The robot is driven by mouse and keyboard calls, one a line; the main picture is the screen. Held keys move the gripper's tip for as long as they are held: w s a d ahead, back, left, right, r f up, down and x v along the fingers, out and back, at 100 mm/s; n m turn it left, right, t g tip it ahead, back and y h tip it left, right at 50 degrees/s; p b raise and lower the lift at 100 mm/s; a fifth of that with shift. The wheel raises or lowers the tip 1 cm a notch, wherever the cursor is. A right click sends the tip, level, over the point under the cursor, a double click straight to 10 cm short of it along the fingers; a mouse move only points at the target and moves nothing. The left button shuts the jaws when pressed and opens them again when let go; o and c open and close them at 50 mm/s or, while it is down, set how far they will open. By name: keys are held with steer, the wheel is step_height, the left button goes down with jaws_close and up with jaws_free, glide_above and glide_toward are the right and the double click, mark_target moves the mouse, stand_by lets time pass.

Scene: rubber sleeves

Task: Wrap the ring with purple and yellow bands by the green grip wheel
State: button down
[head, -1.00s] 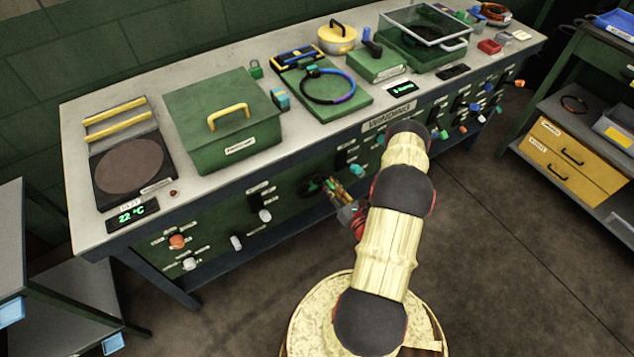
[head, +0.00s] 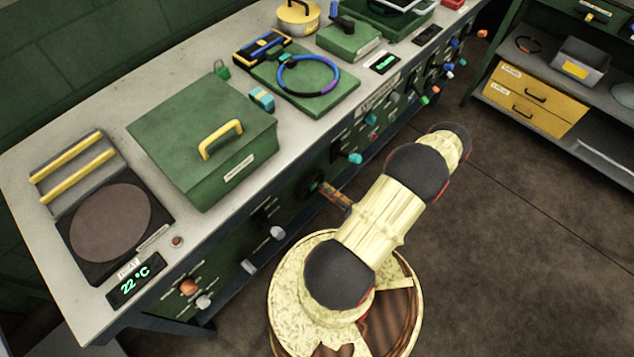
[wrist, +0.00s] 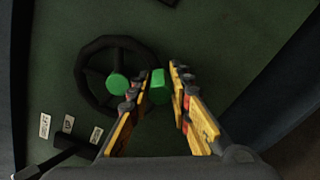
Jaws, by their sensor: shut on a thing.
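A ring (head: 330,89) with blue, black and purple parts lies on a green board (head: 345,105) on the bench; I cannot make out yellow on it. The grip wheel (wrist: 86,92) is a black spoked handwheel on the bench's green front, with a green hub (wrist: 118,84) and a green grip (wrist: 158,78) at its right rim. My gripper (wrist: 158,72) is shut on the green grip, one yellow finger on each side. In the head view, my gripper (head: 336,194) is small beside the wheel (head: 309,187), partly hidden by my arm.
A green box (head: 170,150) with a yellow handle and a plate unit (head: 110,215) reading 22 °C stand on the bench. Several knobs (head: 276,232) stick out of its front. A shelf (head: 600,140) with yellow drawers stands at the right. Open floor lies between.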

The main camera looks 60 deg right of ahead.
steer(key=shift+w+a+f+m, duration=0.1)
steer(key=shift+a+f+m, duration=0.2)
steer(key=shift+m, duration=0.4)
steer(key=shift+w+a+f+m, duration=0.1)
steer(key=shift+a+f+m, duration=0.15)
steer(key=shift+m, duration=0.45)
steer(key=c, duration=1.6)
jaws_free()
steer(key=shift+s+a, duration=0.1)
steer(key=shift+s, duration=0.05)
steer(key=v, duration=1.1)
steer(key=shift+s+a, duration=0.2)
steer(key=shift+s, duration=0.2)
